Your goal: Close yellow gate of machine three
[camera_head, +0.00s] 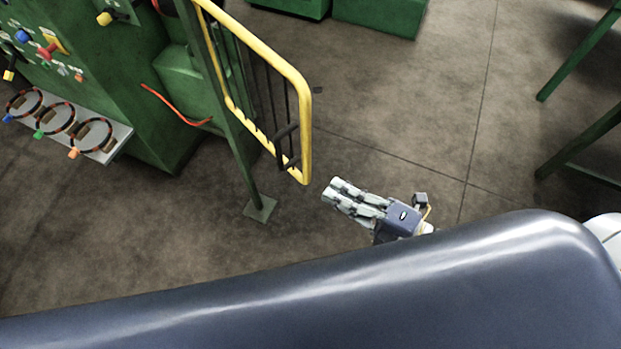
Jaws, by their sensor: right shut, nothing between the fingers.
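The yellow gate (298,80) is a bent yellow tube frame with dark vertical bars, joined on its left side to a green post (228,115) beside the green machine (110,80). It stands swung out over the floor. I cannot read a machine number. My right gripper (336,190) is shut and empty, just right of and below the gate's lower right corner. It looks apart from the gate in the picture. My left gripper does not show.
A control panel with coloured knobs (48,48) and a white shelf with ringed parts (75,125) are at the left. Green table legs (580,55) stand at the right. A green box (380,15) is at the top. The floor (420,120) right of the gate is clear.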

